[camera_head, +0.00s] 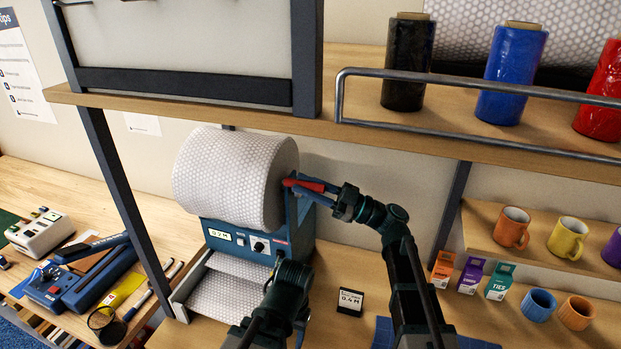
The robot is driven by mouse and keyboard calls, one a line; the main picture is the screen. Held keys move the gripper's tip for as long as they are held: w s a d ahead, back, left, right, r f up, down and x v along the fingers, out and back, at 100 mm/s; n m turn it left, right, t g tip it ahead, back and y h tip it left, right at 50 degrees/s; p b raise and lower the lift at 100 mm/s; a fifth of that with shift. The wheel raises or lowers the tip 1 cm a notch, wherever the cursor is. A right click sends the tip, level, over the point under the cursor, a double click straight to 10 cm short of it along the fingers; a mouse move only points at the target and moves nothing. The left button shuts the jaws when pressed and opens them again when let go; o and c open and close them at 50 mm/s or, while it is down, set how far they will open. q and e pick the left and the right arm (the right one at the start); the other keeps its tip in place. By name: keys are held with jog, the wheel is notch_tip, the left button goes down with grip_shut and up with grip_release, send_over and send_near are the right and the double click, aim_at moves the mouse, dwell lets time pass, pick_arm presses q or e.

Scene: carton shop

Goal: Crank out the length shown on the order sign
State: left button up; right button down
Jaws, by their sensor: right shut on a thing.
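The dispenser (258,262) is a blue machine with a large roll of bubble wrap (235,178) on top. Its small display (220,235) seems to read 0.2 M. A bubble wrap sheet (222,297) lies in the tray below. The order sign (350,301), a small black-framed card, reads 0.4 M and stands on the table right of the dispenser. My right gripper (300,184) is shut on the red crank handle (311,185) at the roll's right side. My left gripper (288,274) is in front of the dispenser; its fingers are not clear.
A shelf with a metal rail (450,77) holds black, blue and red rolls above. Mugs (512,228) stand on a lower shelf at right, with small boxes (470,275) and cups (538,305) below. A side table at left holds a blue device (75,280) and pens.

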notch_tip(320, 180, down, 13)
jog(key=s+n+g+b, duration=0.2)
jog(key=n+b, duration=0.3)
jog(key=b, duration=0.5)
jog(key=shift+s+a+n+g+h, duration=0.3)
jog(key=shift+s+a+n+h, duration=0.1)
jog(key=shift+a, duration=0.05)
jog(key=shift+b, duration=0.3)
